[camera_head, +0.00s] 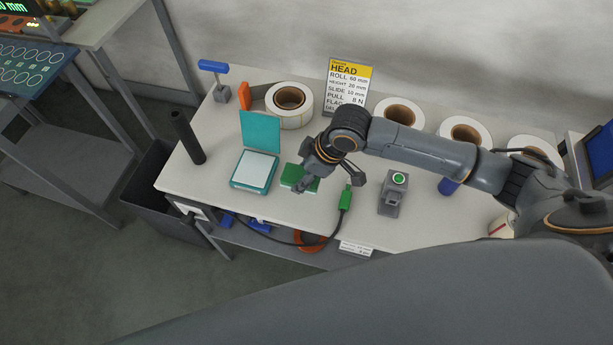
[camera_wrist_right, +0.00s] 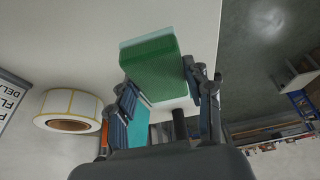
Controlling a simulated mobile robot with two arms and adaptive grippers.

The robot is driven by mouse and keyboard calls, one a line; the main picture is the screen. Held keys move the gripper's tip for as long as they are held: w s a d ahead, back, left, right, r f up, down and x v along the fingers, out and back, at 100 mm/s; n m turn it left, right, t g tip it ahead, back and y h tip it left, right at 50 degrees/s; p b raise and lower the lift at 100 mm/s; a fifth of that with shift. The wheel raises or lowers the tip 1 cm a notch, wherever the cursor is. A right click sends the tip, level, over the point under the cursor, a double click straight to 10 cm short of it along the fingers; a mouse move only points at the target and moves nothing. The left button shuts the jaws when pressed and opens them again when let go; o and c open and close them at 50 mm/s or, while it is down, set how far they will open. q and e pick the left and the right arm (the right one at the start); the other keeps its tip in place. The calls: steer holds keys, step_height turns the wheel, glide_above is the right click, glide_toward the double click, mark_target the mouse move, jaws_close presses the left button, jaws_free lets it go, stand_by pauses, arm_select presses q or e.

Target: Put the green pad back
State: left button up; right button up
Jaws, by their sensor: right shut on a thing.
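The green pad (camera_head: 291,174) is a flat block over the table in the head view, partly covered by my right gripper (camera_head: 308,175). In the right wrist view, the green pad (camera_wrist_right: 150,66) sits between the two fingers of my right gripper (camera_wrist_right: 160,80), which is shut on it. To the left in the head view stands a teal case (camera_head: 239,184) with its lid (camera_head: 261,132) raised and a white pad (camera_head: 256,168) inside. Whether the green pad touches the table is hard to tell. My left gripper is not in view.
A grey box with a green button (camera_head: 397,180) and a green plug on a cable (camera_head: 345,198) are to the right. White rolls (camera_head: 289,103) and a yellow-topped sign (camera_head: 348,84) line the back. A dark post (camera_head: 187,138) stands left of the case.

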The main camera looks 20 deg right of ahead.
steer(key=shift+w+d+f, duration=0.2)
steer(key=shift+f, duration=0.2)
steer(key=shift+w+d+f, duration=0.2)
steer(key=shift+f, duration=0.15)
steer(key=shift+w+d+f+p, duration=0.1)
steer(key=shift+f+p, duration=0.2)
steer(key=shift+f, duration=0.65)
steer(key=shift+w+d+f+p, duration=0.1)
steer(key=shift+f+p, duration=0.15)
steer(key=shift+f, duration=0.65)
steer(key=o, duration=1)
steer(key=shift+r, duration=0.1)
steer(key=v, duration=1.2)
steer(key=shift+b, duration=0.4)
